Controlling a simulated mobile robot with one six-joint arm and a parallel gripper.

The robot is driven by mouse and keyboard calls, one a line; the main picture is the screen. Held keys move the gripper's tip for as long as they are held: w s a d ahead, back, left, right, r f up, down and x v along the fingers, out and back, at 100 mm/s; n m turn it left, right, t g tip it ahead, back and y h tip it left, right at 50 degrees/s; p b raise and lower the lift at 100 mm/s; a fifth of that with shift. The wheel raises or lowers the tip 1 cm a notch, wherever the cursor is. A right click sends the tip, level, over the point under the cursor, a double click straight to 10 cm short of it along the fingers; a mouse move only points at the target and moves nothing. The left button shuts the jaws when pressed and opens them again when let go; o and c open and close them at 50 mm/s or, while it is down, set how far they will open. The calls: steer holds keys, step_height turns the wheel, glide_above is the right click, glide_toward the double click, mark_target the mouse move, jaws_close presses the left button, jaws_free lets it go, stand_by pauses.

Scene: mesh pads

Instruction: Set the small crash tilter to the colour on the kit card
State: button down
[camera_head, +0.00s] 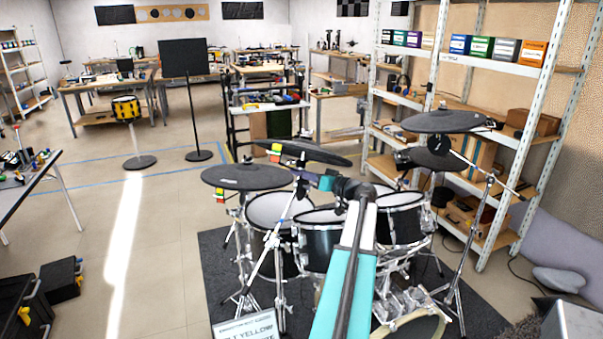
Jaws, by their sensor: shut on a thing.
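The small crash (308,152) is a dark cymbal on a boom stand above the drums, tilted in the picture. Red, yellow and green marks (275,150) show by its left edge. My gripper (322,183) is just under the cymbal, at the stand's top, shut on what looks like the small crash tilter (304,178). The arm hides part of this spot, and the tilter's present colour setting cannot be made out.
Another cymbal (247,177) is at the left with similar coloured marks (219,194). Two more cymbals (443,121) stand at the right. Drums (322,240) and chrome stands crowd below on a dark mat (222,262). Shelving (497,205) stands behind at right; the left floor is mostly open.

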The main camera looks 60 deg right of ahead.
steer(key=shift+a+f+n+b, duration=0.15)
steer(key=shift+n+b, duration=0.25)
steer(key=shift+b, duration=1.1)
steer(key=n+b, duration=0.1)
steer(key=b, duration=0.3)
steer(key=shift+a, duration=0.15)
steer(key=shift+a+r+b, duration=0.1)
steer(key=shift+r+b, duration=0.1)
steer(key=shift+b, duration=0.35)
steer(key=c, duration=1.8)
jaws_free()
steer(key=shift+r, duration=0.1)
steer(key=shift+c, duration=0.2)
steer(key=shift+s, duration=0.2)
